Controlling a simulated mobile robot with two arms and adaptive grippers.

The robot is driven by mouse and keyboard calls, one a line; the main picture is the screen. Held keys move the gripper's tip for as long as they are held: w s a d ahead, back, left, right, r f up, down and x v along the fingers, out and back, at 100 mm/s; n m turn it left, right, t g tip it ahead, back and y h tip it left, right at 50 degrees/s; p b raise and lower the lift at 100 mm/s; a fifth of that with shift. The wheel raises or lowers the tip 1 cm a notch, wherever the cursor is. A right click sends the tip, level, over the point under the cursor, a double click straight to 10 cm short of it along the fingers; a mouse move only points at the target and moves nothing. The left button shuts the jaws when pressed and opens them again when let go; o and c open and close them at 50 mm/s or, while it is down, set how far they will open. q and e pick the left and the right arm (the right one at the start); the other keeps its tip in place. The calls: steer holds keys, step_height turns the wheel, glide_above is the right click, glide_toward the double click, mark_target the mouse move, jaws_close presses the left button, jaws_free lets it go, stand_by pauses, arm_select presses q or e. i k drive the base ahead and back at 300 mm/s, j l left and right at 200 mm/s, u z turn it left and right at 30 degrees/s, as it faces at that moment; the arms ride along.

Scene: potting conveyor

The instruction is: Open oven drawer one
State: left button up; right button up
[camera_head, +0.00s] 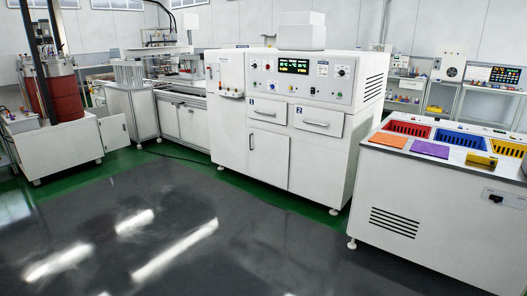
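The white oven cabinet (295,150) stands against the back, a little right of the middle. Its front has two drawers side by side, each with a handle. Oven drawer one (267,112) is the left one, marked with a dark "1" label, and it looks closed. Drawer two (317,121) is to its right, marked "2", and also looks closed. A control panel (300,78) with a green-lit display is above them. Neither of my grippers shows in the view.
Dark floor in front of the oven is clear, bordered by a green strip (280,203). A white bench (436,205) with red, blue and yellow bins stands at right. A machine with red drums (62,96) is at left.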

mark_target(275, 112)
steer(key=i, duration=2.9)
